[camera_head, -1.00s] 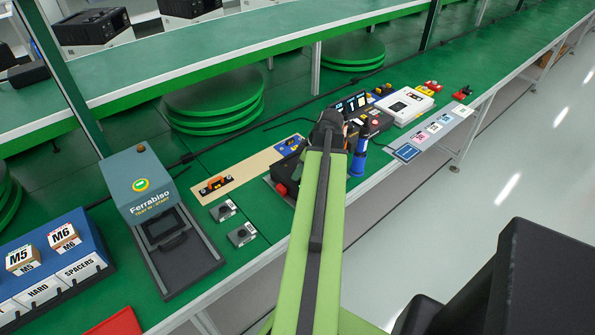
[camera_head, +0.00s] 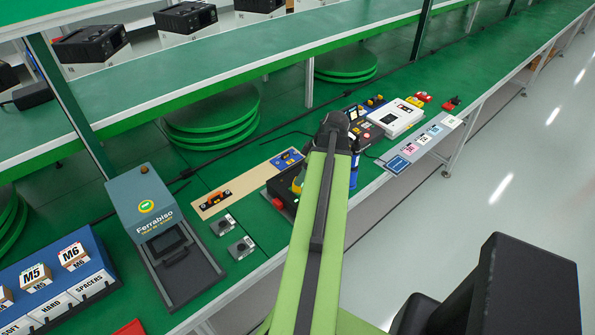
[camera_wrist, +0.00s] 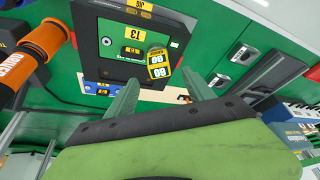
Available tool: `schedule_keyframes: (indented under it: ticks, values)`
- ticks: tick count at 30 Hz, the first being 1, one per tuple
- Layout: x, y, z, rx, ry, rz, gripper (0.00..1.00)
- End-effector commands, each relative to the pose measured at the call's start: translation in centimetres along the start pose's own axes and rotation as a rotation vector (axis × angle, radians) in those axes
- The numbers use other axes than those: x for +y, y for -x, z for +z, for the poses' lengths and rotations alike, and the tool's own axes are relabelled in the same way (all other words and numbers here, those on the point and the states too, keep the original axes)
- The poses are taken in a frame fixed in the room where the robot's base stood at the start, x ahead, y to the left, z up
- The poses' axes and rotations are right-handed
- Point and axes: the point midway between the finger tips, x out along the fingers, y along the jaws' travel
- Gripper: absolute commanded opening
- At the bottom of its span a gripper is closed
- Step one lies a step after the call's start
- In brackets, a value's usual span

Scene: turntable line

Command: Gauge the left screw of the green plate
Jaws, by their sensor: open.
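Beyond the fingertips is a black station (camera_wrist: 128,42) with a "T3" label. A yellow-and-black "60" tag (camera_wrist: 157,62) shows on or in front of it; I cannot tell which. In the head view my arm hides the gripper and part of the black station (camera_head: 281,192). An orange-and-black tool (camera_wrist: 32,58) stands at the left of the wrist view.
A beige strip (camera_head: 245,183) holds an orange part (camera_head: 214,199) and a blue part (camera_head: 286,159). Two grey blocks (camera_head: 223,225) (camera_head: 241,248) lie in front. A Ferrabiso machine (camera_head: 145,205), labelled bins (camera_head: 60,290), a white box (camera_head: 394,118) and a card rack (camera_head: 420,143) stand along the bench.

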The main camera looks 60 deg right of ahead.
Motion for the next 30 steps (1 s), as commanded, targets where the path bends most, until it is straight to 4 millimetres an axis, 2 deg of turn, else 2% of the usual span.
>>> schedule_keyframes:
  ticks: [1,3,9,12,30]
  values:
    - [0.0,2.4,-0.4,0.000,-0.002,0.001,0.61]
    - [0.0,4.0,-0.5,0.000,-0.002,0.001,0.61]
    - [0.0,7.7,-0.4,0.000,-0.002,0.001,0.61]
    - [0.0,8.6,-0.3,0.000,0.000,0.001,0.61]
    - [0.0,8.9,-0.1,0.000,0.000,0.001,0.61]
